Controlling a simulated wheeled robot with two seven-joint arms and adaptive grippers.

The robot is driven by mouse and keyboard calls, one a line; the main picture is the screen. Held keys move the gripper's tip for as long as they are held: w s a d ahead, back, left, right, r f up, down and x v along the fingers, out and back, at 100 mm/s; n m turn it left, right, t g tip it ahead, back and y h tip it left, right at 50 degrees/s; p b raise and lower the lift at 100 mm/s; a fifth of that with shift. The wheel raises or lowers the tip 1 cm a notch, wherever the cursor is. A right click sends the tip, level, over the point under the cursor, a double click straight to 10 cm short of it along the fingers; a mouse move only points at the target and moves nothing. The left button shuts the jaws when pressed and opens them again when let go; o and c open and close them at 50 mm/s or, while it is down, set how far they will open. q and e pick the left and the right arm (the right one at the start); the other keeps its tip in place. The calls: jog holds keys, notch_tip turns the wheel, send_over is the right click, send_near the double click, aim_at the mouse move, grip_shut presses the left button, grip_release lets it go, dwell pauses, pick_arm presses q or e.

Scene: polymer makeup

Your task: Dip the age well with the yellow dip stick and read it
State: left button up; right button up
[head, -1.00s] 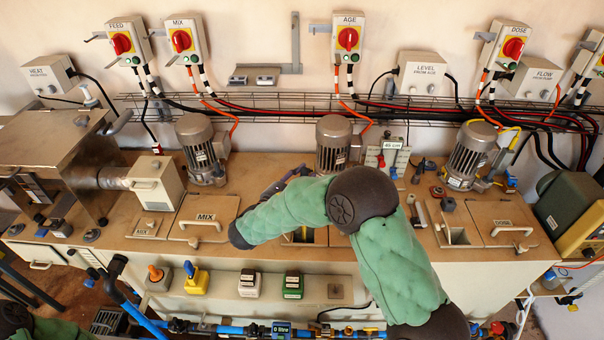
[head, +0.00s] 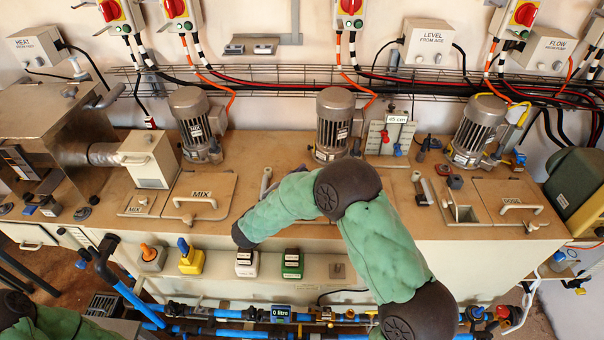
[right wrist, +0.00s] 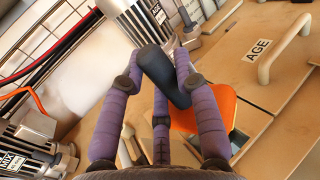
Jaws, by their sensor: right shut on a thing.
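My right gripper (right wrist: 160,62) is shut on a dark grey, rounded handle-like piece (right wrist: 165,82) in the right wrist view. No yellow stick shows there, so I cannot tell whether this piece belongs to the dip stick. An orange flat piece (right wrist: 225,115) shows behind the fingers; what it is is unclear. The lid marked AGE (right wrist: 256,50), with its pale handle (right wrist: 285,45), lies flat to the right. In the head view my right forearm covers the age well and my right gripper. My left gripper is not in view.
Motors (head: 333,125) stand along the back of the bench. A 45 cm sign (head: 397,118) stands on a small panel behind the age area. The MIX lid (head: 200,200) is left, and an open well (head: 463,212) lies beside the DOSE lid (head: 519,208). Pipes run below.

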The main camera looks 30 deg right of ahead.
notch_tip(320, 180, down, 7)
jog(key=b, duration=0.4)
jog(key=shift+f, duration=0.2)
jog(key=shift+f+b, duration=0.15)
jog(key=shift+b, duration=0.15)
jog(key=shift+s+f+b, duration=0.1)
jog(key=shift+f+b, duration=0.2)
jog(key=shift+f, duration=0.2)
dwell(0.6)
notch_tip(320, 180, up, 47)
jog(key=p, duration=3.4)
jog(key=shift+f, duration=0.2)
